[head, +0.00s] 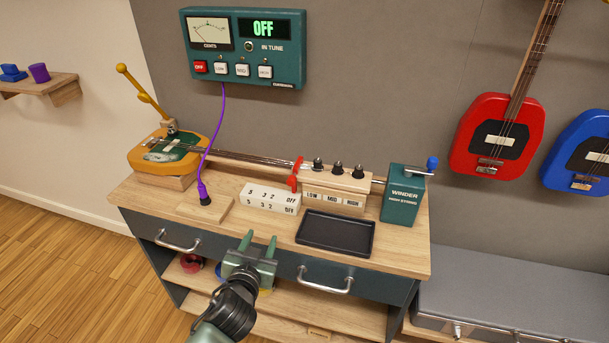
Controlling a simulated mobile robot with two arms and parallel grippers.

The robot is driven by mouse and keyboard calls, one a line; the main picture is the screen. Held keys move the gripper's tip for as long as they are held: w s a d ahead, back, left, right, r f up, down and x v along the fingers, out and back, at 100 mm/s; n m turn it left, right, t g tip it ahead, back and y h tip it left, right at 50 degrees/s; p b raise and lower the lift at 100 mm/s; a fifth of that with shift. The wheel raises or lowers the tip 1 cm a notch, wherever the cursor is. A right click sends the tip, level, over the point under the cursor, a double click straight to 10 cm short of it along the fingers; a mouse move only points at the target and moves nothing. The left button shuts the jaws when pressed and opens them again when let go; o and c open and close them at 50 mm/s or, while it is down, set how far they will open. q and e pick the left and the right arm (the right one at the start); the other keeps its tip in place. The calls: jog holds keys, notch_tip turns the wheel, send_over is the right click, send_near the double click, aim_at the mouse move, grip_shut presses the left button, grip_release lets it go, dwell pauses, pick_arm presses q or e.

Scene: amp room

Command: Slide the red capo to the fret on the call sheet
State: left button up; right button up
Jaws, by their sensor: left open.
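The red capo (296,175) is on the neck of the yellow instrument (168,150) that lies on the bench, close to the tuner-peg block at the neck's right part. A white block marked "5 3 2 OFF" in two rows (270,197) stands in front of the neck, just left of and below the capo; I cannot tell if it is the call sheet. My left gripper (259,240) is open and empty at the bench's front edge, in front of the white block and apart from the capo. My right gripper is not in view.
A black tray (335,233) lies to the right of my gripper. A green winder (402,194) stands at the right end. A purple cable (207,150) hangs from the wall tuner (244,47), which reads OFF, to a plug on a wooden pad (205,210).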

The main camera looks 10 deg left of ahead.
aim_at(289, 184)
pick_arm(q)
jog(key=w+d+r+m+t+h, duration=0.2)
jog(key=w+d+r+t+h, duration=0.15)
jog(key=w+r, duration=0.35)
jog(key=shift+y, duration=0.45)
jog(key=w, duration=0.4)
jog(key=w+p, duration=0.1)
jog(key=w, duration=0.1)
jog(key=shift+w+d+r, duration=0.15)
jog(key=shift+w+r, duration=0.15)
grip_shut()
jog(key=shift+f, duration=0.1)
dwell(0.4)
